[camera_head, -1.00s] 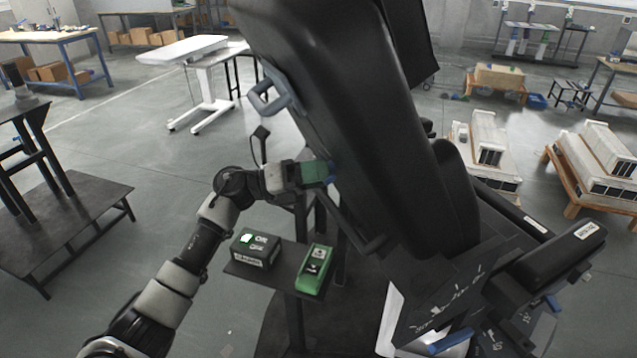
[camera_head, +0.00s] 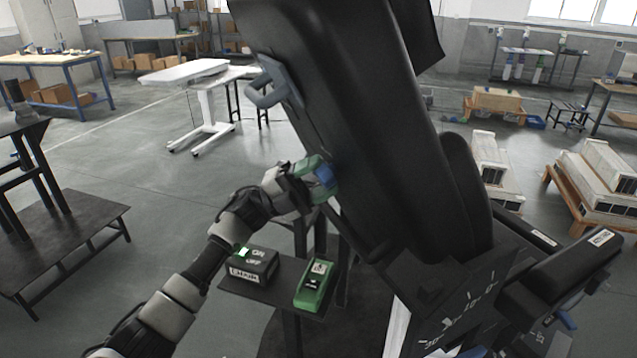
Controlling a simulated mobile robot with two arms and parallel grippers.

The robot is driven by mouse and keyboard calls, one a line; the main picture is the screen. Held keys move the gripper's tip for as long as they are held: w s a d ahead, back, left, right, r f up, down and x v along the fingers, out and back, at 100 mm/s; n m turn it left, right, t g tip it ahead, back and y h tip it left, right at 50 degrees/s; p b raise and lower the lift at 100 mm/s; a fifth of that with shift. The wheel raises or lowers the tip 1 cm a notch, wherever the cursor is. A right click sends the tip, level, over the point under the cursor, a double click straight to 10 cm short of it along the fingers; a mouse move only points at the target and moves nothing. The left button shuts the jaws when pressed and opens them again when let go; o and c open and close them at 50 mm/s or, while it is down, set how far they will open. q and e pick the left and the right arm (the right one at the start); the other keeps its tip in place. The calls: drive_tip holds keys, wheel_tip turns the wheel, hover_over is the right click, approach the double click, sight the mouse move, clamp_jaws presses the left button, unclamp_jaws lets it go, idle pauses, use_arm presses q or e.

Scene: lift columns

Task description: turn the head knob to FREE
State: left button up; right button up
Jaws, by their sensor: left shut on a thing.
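A large black padded chair or table back (camera_head: 370,130) stands tilted in the middle of the head view. A blue knob (camera_head: 326,175) sits on its left side edge. My left gripper (camera_head: 313,173), with green fingers, is shut on this knob, and the fingers hide part of it. I cannot read any FREE marking near the knob. My right gripper is not in view.
A small dark shelf (camera_head: 240,286) below my left arm holds a black ON/OFF box (camera_head: 252,264) with a lit green switch and a green device (camera_head: 314,287). A grey-blue handle (camera_head: 266,92) juts from the back's upper left.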

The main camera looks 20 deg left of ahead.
use_arm(q)
drive_tip(key=shift+f+n, duration=0.1)
drive_tip(key=shift+n, duration=0.5)
drive_tip(key=shift+t+h, duration=0.3)
drive_tip(key=o, duration=0.9)
drive_tip(key=b+v, duration=0.4)
drive_tip(key=v, duration=0.7)
drive_tip(key=shift+w+d, duration=0.1)
drive_tip(key=shift+d, duration=0.05)
